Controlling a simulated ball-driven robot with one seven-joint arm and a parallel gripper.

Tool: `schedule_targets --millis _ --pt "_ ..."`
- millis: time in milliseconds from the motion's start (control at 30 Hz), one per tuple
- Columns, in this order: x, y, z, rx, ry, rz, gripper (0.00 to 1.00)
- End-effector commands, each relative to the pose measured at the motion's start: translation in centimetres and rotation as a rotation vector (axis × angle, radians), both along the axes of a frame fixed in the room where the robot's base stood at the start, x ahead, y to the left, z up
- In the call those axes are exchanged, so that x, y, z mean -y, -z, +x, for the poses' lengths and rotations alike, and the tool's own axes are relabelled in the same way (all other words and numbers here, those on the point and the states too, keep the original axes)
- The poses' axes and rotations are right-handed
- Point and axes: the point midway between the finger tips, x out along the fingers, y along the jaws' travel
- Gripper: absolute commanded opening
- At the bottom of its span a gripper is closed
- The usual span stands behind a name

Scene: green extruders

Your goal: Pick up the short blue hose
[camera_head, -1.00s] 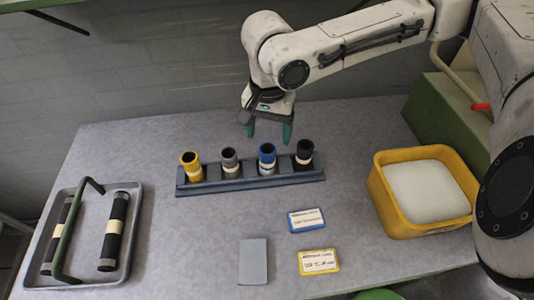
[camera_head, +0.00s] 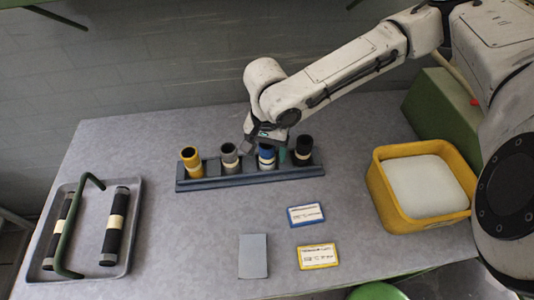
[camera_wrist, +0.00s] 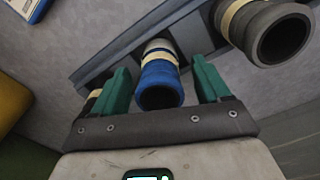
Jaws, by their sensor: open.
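The short blue hose (camera_head: 266,157) stands upright in the rack (camera_head: 250,177), with a cream band around it. In the wrist view the blue hose (camera_wrist: 160,82) lies between the two green fingers of my gripper (camera_wrist: 162,88). My gripper is open, one finger on each side of the hose, with a small gap visible on each side. In the head view my gripper (camera_head: 267,146) is over the rack at the blue hose, and my wrist hides the hose's top.
The rack also holds a yellow hose (camera_head: 191,162), a grey hose (camera_head: 229,156) and a black hose (camera_head: 303,150) close by. A tray (camera_head: 128,245) with black hoses is at left, a yellow bin (camera_head: 385,202) at right. Two cards (camera_head: 305,215) (camera_head: 318,256) and a grey pad (camera_head: 253,256) lie in front.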

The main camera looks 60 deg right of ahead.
Motion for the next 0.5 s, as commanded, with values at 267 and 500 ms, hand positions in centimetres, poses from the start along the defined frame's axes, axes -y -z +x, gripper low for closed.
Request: schedule_targets --millis 267,500 --pt "-0.01 -0.04 0.0 0.0 0.0 0.0 0.55" --pt "-0.01 -0.05 0.0 0.0 -0.001 0.0 0.32"
